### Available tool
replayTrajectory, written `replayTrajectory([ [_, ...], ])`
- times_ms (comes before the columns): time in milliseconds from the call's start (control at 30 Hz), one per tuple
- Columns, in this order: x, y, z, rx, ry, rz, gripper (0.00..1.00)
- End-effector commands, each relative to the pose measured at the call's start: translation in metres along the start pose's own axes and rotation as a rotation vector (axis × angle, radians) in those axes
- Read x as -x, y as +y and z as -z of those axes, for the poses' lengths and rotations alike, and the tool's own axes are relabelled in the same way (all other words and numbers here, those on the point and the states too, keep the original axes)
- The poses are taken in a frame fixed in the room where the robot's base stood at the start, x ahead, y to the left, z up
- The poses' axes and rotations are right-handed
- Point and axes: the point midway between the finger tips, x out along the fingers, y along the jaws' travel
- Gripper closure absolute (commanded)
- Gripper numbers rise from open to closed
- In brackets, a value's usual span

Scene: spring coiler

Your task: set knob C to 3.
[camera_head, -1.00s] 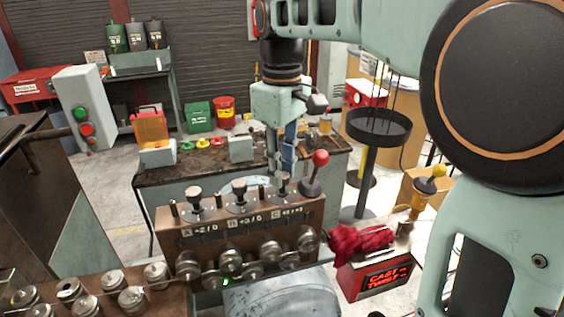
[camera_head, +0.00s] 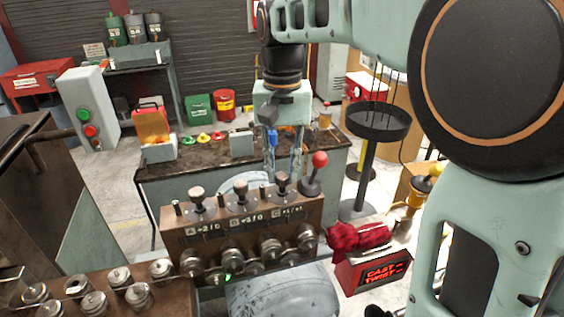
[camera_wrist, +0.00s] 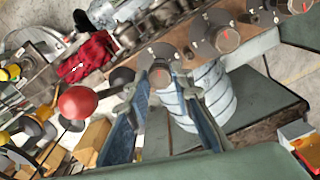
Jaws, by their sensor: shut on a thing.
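Knob C (camera_head: 282,182) is the rightmost of three dark knobs on top of the brown coiler housing (camera_head: 250,214). My gripper (camera_head: 283,172) reaches down from above, with its fingers on either side of this knob. In the wrist view, my gripper (camera_wrist: 162,80) is shut on knob C (camera_wrist: 160,77), whose top carries a red mark. Its scale is partly hidden, and I cannot read its setting. Knob B (camera_head: 239,190) and knob A (camera_head: 197,194) stand to its left, free of the gripper.
A lever with a red ball (camera_head: 320,159) stands close to the right of knob C; its ball (camera_wrist: 77,102) is beside a finger in the wrist view. Metal rollers (camera_head: 270,247) line the housing front. A red cloth (camera_head: 358,237) lies at right. A workbench (camera_head: 180,171) stands behind.

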Motion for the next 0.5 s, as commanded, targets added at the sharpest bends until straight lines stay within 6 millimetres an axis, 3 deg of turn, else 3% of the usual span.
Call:
replayTrajectory([
  [500, 0.0002, -0.0001, -0.0002, -0.49, -0.001, 0.0, 1.0],
])
